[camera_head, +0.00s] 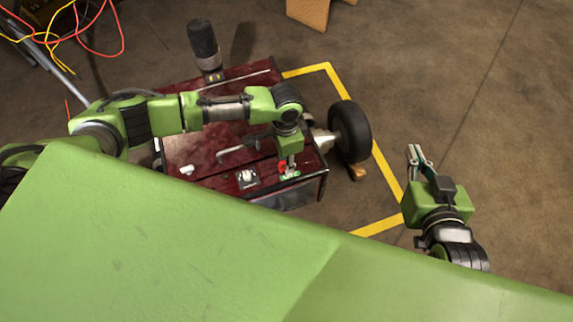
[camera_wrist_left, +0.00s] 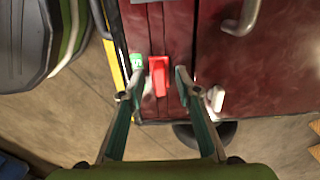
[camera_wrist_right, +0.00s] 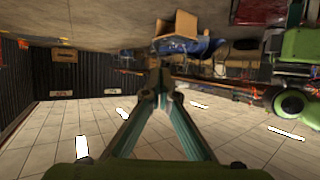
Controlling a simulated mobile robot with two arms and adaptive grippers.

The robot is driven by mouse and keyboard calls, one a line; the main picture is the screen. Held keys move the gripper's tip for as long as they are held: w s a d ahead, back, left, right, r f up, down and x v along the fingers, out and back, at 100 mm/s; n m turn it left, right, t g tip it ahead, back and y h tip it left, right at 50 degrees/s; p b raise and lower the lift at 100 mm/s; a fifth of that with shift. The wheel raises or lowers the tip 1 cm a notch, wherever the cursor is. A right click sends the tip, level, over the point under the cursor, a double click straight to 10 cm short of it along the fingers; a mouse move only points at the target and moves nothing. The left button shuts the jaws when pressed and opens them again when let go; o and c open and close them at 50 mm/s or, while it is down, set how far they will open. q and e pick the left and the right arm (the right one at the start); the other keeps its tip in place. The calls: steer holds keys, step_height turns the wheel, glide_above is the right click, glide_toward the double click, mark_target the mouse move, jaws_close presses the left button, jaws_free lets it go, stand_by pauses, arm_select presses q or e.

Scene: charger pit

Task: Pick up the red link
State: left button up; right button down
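The red link (camera_wrist_left: 159,75) lies on the dark red top of the cart (camera_wrist_left: 218,60), near its edge. In the head view only a small part of the red link (camera_head: 282,168) shows beside my left gripper (camera_head: 290,162). In the left wrist view my left gripper (camera_wrist_left: 153,86) is open, with its fingers apart on either side of the link's near end. I cannot tell how high the fingertips are above it. My right gripper (camera_head: 414,153) is off to the right over the floor. Its fingertips meet in the right wrist view (camera_wrist_right: 161,72), with nothing between them.
A green piece (camera_wrist_left: 137,62) lies left of the link. A white piece (camera_wrist_left: 215,98) lies right of it. Metal handles, a dark cylinder (camera_head: 202,38) and a black wheel (camera_head: 350,131) are at the cart. Yellow tape (camera_head: 385,170) marks the open floor.

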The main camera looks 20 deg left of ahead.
arm_select(q)
jaws_close()
stand_by(0.4)
